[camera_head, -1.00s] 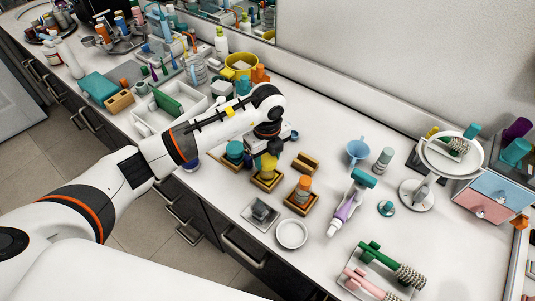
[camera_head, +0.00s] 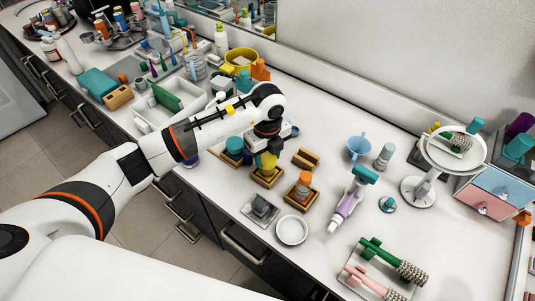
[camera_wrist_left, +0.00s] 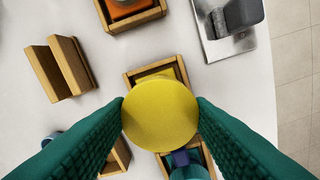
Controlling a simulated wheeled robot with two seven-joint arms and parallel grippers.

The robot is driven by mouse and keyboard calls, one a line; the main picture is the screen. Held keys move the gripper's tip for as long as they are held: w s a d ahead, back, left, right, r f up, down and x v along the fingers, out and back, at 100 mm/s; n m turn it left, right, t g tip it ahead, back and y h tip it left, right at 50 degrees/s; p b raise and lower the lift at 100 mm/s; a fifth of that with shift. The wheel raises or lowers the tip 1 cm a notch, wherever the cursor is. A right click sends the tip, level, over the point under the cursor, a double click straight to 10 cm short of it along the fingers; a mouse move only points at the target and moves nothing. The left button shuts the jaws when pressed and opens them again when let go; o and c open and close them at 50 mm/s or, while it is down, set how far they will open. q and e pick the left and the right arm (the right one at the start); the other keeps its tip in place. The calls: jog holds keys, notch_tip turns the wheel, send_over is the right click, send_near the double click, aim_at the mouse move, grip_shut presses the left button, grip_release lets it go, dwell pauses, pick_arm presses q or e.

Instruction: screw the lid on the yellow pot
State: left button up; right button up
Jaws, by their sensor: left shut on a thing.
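My left gripper (camera_head: 268,150) points down over the yellow pot (camera_head: 266,168), which sits in a square wooden holder (camera_head: 268,181). In the left wrist view my gripper's green fingers (camera_wrist_left: 160,112) are shut on a round yellow lid (camera_wrist_left: 160,118), one finger at each side. The lid hides most of what is below it. A strip of the yellow pot (camera_wrist_left: 160,74) shows past the lid's edge, inside the wooden holder (camera_wrist_left: 128,83). I cannot tell whether the lid touches the pot's rim. My right gripper is not in view.
An orange-topped jar (camera_head: 304,181) in a wooden holder stands to the right, and a teal-topped jar (camera_head: 234,144) close on the left. A wooden block (camera_head: 306,158), a grey item on a metal plate (camera_head: 261,208) and a white dish (camera_head: 292,229) are nearby.

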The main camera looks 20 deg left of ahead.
pick_arm(q)
jog(key=shift+f+b, duration=0.85)
jog(key=shift+f, duration=0.3)
jog(key=o, duration=0.5)
jog(key=c, duration=0.5)
jog(key=shift+o, duration=0.2)
jog(key=shift+f, duration=0.1)
